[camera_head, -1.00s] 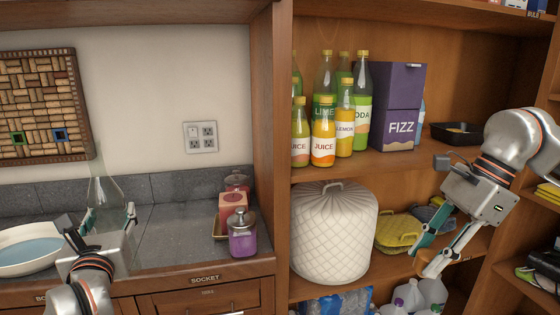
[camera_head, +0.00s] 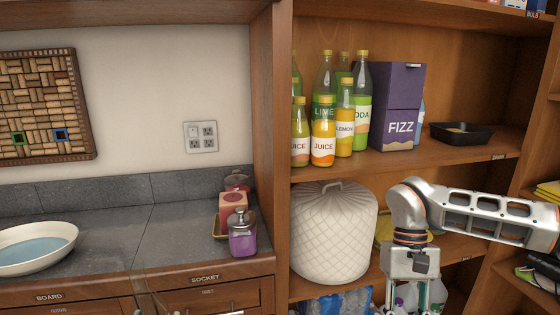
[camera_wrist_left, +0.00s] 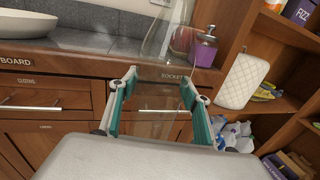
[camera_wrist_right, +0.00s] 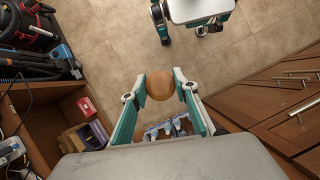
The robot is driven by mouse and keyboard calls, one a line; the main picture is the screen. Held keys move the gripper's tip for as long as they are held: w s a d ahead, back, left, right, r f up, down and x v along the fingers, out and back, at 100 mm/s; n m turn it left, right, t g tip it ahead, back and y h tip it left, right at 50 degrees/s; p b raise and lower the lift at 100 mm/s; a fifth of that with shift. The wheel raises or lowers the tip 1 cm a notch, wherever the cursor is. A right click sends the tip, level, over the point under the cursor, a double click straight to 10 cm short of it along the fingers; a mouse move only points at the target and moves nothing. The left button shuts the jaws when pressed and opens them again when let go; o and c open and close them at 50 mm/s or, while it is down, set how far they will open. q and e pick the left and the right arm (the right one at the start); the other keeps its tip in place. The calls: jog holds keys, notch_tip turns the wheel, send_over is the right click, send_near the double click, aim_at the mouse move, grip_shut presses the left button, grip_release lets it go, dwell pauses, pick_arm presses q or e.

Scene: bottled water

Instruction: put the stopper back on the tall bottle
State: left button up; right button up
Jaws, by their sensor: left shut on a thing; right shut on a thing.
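A clear glass bottle (camera_wrist_left: 163,45) with a narrowing top is between the fingers of my left gripper (camera_wrist_left: 160,82) in the left wrist view. The gripper is shut on it, in front of the counter drawers. In the head view, only a fingertip shows at the bottom edge. A round, brown, wood-like stopper (camera_wrist_right: 160,86) is held between the fingers of my right gripper (camera_wrist_right: 158,77), which is shut on it. In the head view, the right gripper (camera_head: 411,296) points down before the lower shelf, and its fingertips are cut off. Stopper and bottle are apart.
The counter (camera_head: 110,250) bears a white basin (camera_head: 62,240) and a purple soap dispenser (camera_head: 242,242). Shelves hold juice bottles (camera_head: 322,145), a purple FIZZ box (camera_head: 400,100) and a quilted cover (camera_head: 333,235). Open floor (camera_wrist_right: 115,45) shows in the right wrist view.

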jog(key=shift+s+f+n, duration=0.1)
jog(key=shift+f+n, duration=0.1)
jog(key=shift+n, duration=0.1)
pick_arm(q)
jog(key=shift+s+d+f, duration=0.15)
jog(key=shift+s+d, duration=0.1)
jog(key=d+r+m+g+h, duration=0.1)
jog(key=d+m+g+h, duration=0.3)
jog(key=d, duration=1.4)
jog(key=m+h, duration=0.4)
jog(key=h, duration=0.4)
jog(key=shift+w, duration=0.25)
pick_arm(e)
jog(key=w+a+r+m+t+y, duration=0.1)
jog(key=w+a+r+m, duration=0.1)
jog(key=a+r+m, duration=0.4)
jog(key=w+a+r+m+y, duration=0.1)
jog(key=w+a+r, duration=0.2)
jog(key=a+r, duration=0.65)
jog(key=s+a+r+m+t, duration=0.1)
jog(key=s+a+r+m, duration=0.1)
jog(key=a+r, duration=0.4)
jog(key=s+a+r+m+t+y, duration=0.1)
jog(key=s+a+r+m, duration=0.1)
jog(key=a+r+m, duration=0.3)
jog(key=a+r, duration=0.1)
jog(key=a, duration=0.3)
jog(key=shift+s+a+t+y, duration=0.25)
jog(key=shift+t+y, duration=0.05)
jog(key=shift+t, duration=0.1)
